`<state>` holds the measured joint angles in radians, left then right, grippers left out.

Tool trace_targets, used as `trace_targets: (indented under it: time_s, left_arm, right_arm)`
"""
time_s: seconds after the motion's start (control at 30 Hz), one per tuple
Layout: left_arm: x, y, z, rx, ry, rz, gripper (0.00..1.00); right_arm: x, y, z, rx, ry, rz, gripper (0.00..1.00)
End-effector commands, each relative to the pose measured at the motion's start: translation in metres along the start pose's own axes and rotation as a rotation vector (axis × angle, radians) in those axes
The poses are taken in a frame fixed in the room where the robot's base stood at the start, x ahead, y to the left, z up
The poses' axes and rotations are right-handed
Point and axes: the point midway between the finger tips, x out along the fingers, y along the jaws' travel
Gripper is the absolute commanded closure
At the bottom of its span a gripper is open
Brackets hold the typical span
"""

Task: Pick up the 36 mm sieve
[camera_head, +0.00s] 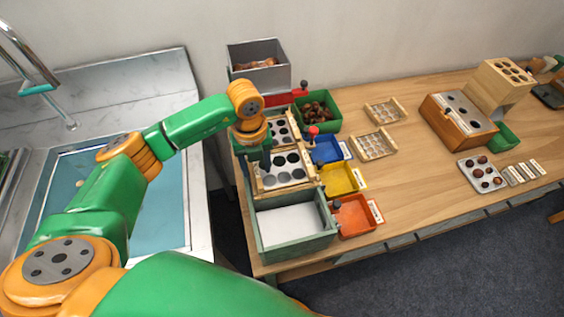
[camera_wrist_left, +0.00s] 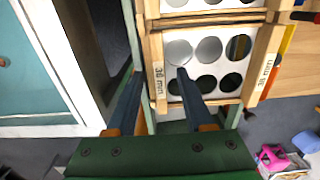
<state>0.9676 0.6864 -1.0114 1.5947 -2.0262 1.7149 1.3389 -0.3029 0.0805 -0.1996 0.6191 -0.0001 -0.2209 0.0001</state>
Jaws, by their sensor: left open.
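The 36 mm sieve (camera_head: 291,184) is a light wooden frame around a white plate with round holes. It sits on the green stand at the left end of the table. In the left wrist view the sieve (camera_wrist_left: 208,47) shows rows of holes and "36 mm" labels on its side rails. My left gripper (camera_head: 264,158) points down at the sieve's left side. Its open dark fingers (camera_wrist_left: 159,80) appear one on each side of the left rail, with the right finger over the plate. Whether they touch it I cannot tell. My right gripper is out of view.
Another holed sieve (camera_head: 282,127) lies just behind. A green box (camera_head: 333,229) with a white inside stands in front. Blue (camera_head: 325,150), yellow (camera_head: 339,180) and orange (camera_head: 355,216) bins line the right side. A sink (camera_head: 175,200) is left.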

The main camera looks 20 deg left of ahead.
Motion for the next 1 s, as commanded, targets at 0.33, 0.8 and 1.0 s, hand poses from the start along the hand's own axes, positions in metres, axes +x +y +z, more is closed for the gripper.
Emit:
trace_targets:
  time_s: [0.33,0.8,1.0]
  left_arm:
    - [0.002,0.000,0.000,0.000,0.000,-0.001,0.88]
    - [0.000,-0.001,0.000,0.000,-0.001,-0.003,1.00]
    - [-0.025,-0.001,0.002,0.001,-0.007,-0.006,1.00]
  right_arm:
    - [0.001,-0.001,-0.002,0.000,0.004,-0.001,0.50]
    - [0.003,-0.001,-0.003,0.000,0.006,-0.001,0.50]
    - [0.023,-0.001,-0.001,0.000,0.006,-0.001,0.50]
